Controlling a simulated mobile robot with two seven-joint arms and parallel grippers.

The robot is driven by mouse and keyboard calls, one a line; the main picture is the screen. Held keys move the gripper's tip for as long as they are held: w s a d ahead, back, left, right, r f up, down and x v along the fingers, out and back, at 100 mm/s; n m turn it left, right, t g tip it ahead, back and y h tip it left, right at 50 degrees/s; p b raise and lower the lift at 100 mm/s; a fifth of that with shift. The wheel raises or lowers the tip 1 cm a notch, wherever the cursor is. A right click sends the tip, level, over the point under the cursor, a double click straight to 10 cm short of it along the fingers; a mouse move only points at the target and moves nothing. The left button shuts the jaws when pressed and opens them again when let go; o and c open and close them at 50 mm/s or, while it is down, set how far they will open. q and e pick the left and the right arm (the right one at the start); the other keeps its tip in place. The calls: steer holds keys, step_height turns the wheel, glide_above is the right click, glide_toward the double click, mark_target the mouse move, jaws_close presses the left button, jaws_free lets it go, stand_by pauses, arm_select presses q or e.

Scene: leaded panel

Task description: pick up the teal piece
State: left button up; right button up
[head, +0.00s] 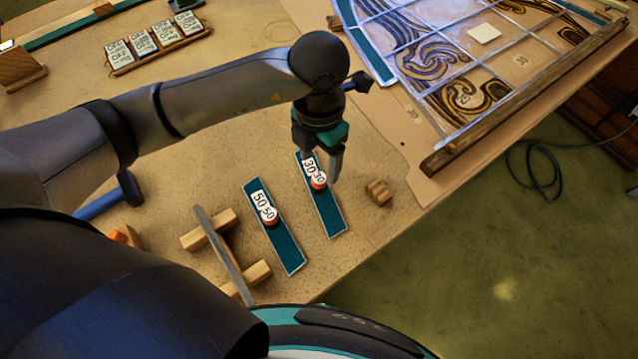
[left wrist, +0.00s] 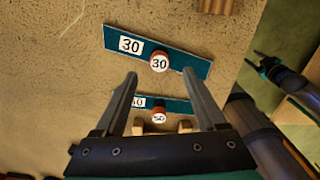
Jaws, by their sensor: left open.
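Two flat teal strips lie side by side on the worktable. The strip marked 30 (head: 331,211) has a white label and an orange-sided round knob with a white top; it also shows in the left wrist view (left wrist: 185,65). The strip marked 50 (head: 287,247) is similar, and its middle is partly visible between my fingers in the left wrist view (left wrist: 178,106). My left gripper (head: 322,168) is open and empty, pointing down over the labelled end of the 30 strip, apparently above it. What seems to be my right gripper (left wrist: 262,65) shows small in the left wrist view; its jaws are unclear.
A grey bar on wooden blocks (head: 222,250) stands left of the strips. A small ridged wooden block (head: 379,192) lies right of them. The leaded panel (head: 470,60) with its wooden edge strip (head: 525,100) fills the upper right. A tag rack (head: 160,52) stands upper left.

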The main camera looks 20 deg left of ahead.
mark_target(319, 177)
arm_select(q)
steer(key=shift+f, duration=3.35)
jaws_close()
steer(key=shift+w, duration=0.1)
